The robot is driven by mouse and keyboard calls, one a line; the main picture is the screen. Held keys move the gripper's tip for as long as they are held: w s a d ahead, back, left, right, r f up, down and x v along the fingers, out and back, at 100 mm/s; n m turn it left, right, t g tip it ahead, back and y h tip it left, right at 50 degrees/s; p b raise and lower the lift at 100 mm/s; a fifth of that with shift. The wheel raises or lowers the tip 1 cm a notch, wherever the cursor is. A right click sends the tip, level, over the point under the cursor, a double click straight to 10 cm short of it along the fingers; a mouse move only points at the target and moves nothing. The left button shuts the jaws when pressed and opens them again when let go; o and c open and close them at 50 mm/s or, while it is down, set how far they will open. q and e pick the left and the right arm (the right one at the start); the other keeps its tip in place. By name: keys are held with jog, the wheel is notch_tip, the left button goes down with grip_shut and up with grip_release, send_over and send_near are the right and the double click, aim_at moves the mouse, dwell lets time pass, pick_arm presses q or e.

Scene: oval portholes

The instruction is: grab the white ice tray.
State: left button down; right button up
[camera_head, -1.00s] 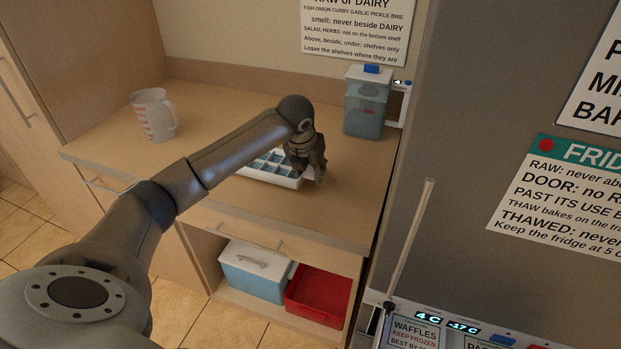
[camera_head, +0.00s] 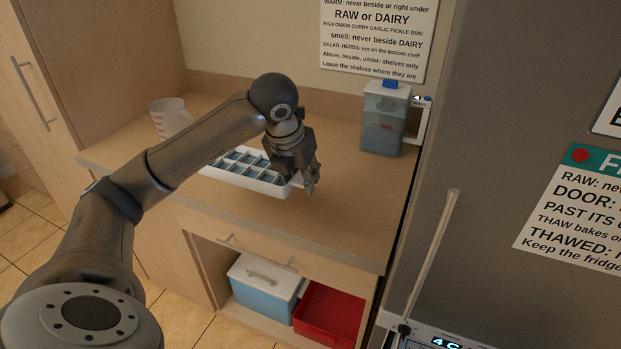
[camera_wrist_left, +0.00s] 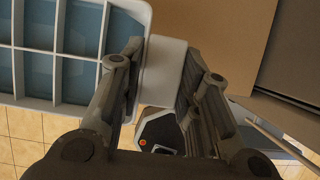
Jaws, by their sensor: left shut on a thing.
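The white ice tray (camera_head: 262,184) has blue-grey compartments and shows above the wooden counter in the head view, partly hidden behind my left forearm. My left gripper (camera_head: 312,188) is at its right end. In the left wrist view the tray's compartments (camera_wrist_left: 40,72) fill the upper left, and its white end tab (camera_wrist_left: 163,70) lies between the two fingers of my left gripper (camera_wrist_left: 160,88). The fingers are shut on that tab. I cannot tell whether the tray touches the counter. My right gripper is in neither view.
A measuring jug (camera_head: 170,117) stands at the counter's back left. Below are a blue box with a white lid (camera_head: 264,284) and a red bin (camera_head: 328,314). The grey fridge side (camera_head: 505,120) bounds the right.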

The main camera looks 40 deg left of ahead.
pick_arm(q)
jog(key=shift+s+r+b, duration=0.15)
jog(key=shift+s+r, duration=0.15)
jog(key=shift+s, duration=0.35)
jog(key=shift+s+r+b, duration=0.2)
jog(key=shift+s+r, duration=0.1)
jog(key=shift+s, duration=0.35)
jog(key=shift+s+r+b, duration=0.15)
jog(key=shift+s+r, duration=0.15)
jog(key=shift+s, duration=0.35)
